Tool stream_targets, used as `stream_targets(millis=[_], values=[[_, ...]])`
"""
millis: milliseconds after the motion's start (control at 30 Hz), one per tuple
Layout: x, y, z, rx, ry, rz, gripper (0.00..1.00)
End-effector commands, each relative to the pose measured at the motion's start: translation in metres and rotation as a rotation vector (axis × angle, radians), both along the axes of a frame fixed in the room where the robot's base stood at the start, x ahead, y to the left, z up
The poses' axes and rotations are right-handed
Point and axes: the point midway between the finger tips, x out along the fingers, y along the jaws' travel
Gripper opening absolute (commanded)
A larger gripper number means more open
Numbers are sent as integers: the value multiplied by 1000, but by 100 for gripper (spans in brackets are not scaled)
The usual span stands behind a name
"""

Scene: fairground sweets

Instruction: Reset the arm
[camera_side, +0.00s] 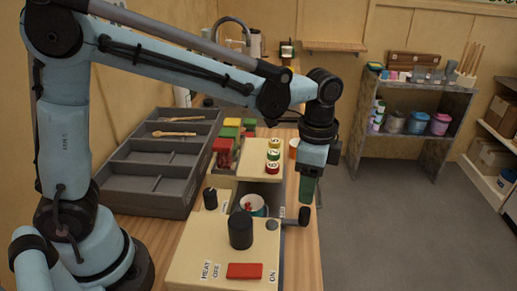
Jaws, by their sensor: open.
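My arm reaches from the left across the wooden table, and its wrist hangs down on the right. My gripper (308,190) points down just right of the cream machine (195,262), near the table's right edge. A dark green part shows at its lower end; I cannot tell the two fingers apart from this side. I see nothing clearly held. The machine has a black knob, a red switch (244,271) and lettering. A white and red cup (252,204) stands in its recess, left of my gripper.
A grey divided tray (136,197) with wooden utensils lies left of the machine. A grey shelf (437,143) with jars stands at the back right. The floor to the right is clear.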

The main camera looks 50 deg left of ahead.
Motion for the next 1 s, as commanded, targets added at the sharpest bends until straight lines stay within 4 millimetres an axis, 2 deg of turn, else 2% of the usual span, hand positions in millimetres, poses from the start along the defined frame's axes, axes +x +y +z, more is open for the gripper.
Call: stream_targets(millis=[300, 500, 733, 1000], values=[[0, 0, -49, 0, 0, 0, 52], [0, 0, -73, 1, 1, 0, 52], [0, 0, -87, 1, 1, 0, 52], [2, 2, -86, 1, 1, 0, 52]])
